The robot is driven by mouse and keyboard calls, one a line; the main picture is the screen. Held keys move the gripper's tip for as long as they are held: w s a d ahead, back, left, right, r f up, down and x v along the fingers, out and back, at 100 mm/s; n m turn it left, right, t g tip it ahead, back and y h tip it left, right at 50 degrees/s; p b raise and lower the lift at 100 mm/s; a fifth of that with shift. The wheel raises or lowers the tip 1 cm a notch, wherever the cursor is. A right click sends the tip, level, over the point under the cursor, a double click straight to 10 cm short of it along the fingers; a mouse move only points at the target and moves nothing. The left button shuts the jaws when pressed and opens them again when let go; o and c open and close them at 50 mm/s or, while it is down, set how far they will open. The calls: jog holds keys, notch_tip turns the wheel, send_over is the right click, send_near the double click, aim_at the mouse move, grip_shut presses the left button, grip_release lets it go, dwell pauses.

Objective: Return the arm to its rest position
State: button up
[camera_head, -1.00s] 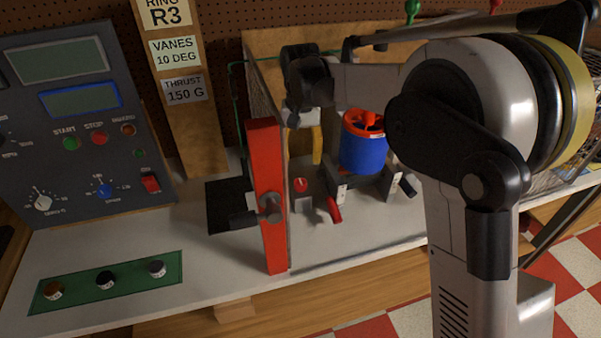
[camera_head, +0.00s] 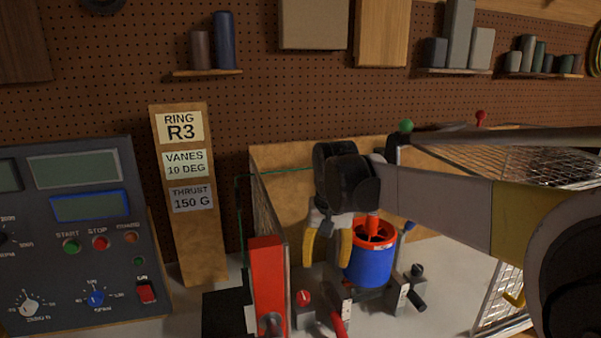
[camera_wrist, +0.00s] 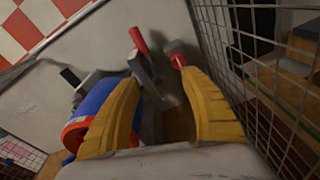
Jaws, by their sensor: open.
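My gripper (camera_head: 327,246) has yellow fingers and is open and empty. In the head view it hangs pointing down, left of the blue ducted rotor (camera_head: 369,265) with its orange-red top. My arm (camera_head: 440,200) reaches in from the right, above the rotor. In the wrist view the gripper (camera_wrist: 160,100) shows both fingers spread apart, with the blue rotor (camera_wrist: 98,98) beside and partly behind the left finger. Nothing is between the fingertips. A red-handled clamp (camera_wrist: 137,42) lies beyond them.
A red-edged mesh panel (camera_head: 266,285) stands left of the gripper; its wire mesh (camera_wrist: 275,70) is close on the right in the wrist view. Another mesh guard (camera_head: 500,165) is at right. The control panel (camera_head: 85,240) and label post (camera_head: 187,190) stand further left.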

jog(key=s+d+r+t, duration=0.1)
jog(key=s+d+t, duration=0.1)
jog(key=s+d, duration=0.3)
jog(key=s+d+r+t, duration=0.1)
jog(key=s+d, duration=0.3)
jog(key=s, duration=0.4)
jog(key=s+d+f+t+b, duration=0.1)
jog(key=s+d+f, duration=0.3)
jog(key=s, duration=0.6)
jog(key=shift+d+f+t, duration=0.15)
jog(key=shift+f+t, duration=0.75)
jog(key=shift+f, duration=0.05)
